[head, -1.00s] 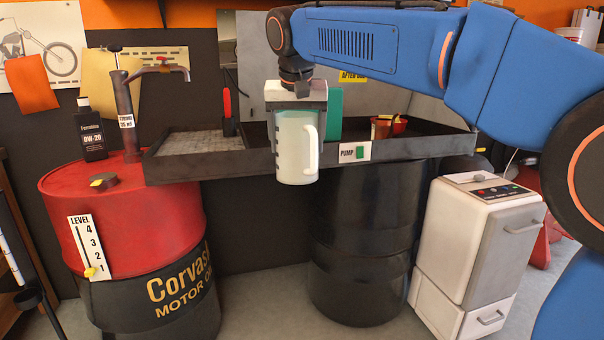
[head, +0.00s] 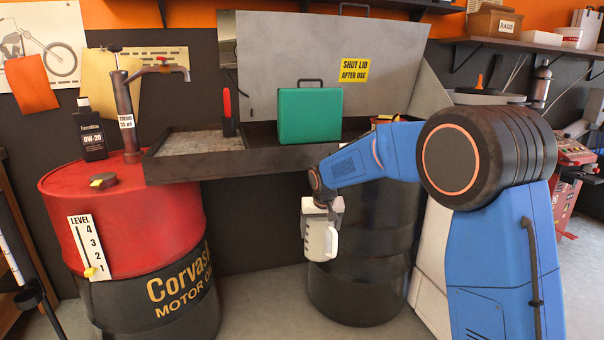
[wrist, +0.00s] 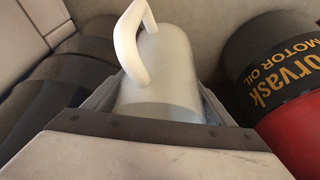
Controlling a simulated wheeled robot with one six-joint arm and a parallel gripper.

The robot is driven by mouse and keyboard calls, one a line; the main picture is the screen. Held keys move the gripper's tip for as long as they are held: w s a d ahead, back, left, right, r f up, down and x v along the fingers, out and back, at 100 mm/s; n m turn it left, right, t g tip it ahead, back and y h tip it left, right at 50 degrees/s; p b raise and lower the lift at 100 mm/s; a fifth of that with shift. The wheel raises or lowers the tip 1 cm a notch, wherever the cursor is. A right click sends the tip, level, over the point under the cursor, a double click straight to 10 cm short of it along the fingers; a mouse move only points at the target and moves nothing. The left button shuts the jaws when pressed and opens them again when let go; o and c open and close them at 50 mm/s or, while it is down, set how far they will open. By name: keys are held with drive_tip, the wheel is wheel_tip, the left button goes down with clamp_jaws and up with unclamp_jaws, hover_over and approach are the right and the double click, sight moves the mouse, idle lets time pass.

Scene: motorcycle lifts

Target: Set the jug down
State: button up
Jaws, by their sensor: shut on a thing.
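The jug (head: 319,240) is whitish and translucent, with a white handle on its right side in the head view. My gripper (head: 322,212) is shut on the jug near its top and holds it about upright in front of the black drum, below the level of the tray bench. In the wrist view the jug (wrist: 165,75) sits between the jaws, its handle (wrist: 132,45) toward the upper left. The floor shows beyond it. The gap between the jug's base and the floor is hard to judge.
A black drum (head: 355,285) stands just behind the jug. The tray bench (head: 210,168) holds a green case (head: 309,116). Bare floor (head: 265,305) lies between the drums.

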drive_tip(key=d+f, duration=0.5)
drive_tip(key=f, duration=0.6)
drive_tip(key=d+f, duration=0.6)
drive_tip(key=f, duration=0.4)
drive_tip(key=s+d+f, duration=0.4)
drive_tip(key=d+f, duration=0.2)
drive_tip(key=f, duration=0.2)
drive_tip(key=s+d+f+m, duration=0.1)
drive_tip(key=s+d+f, duration=0.4)
drive_tip(key=f, duration=0.4)
drive_tip(key=shift+s+d+f, duration=0.2)
drive_tip(key=shift+s+d, duration=0.05)
drive_tip(key=shift+d, duration=0.2)
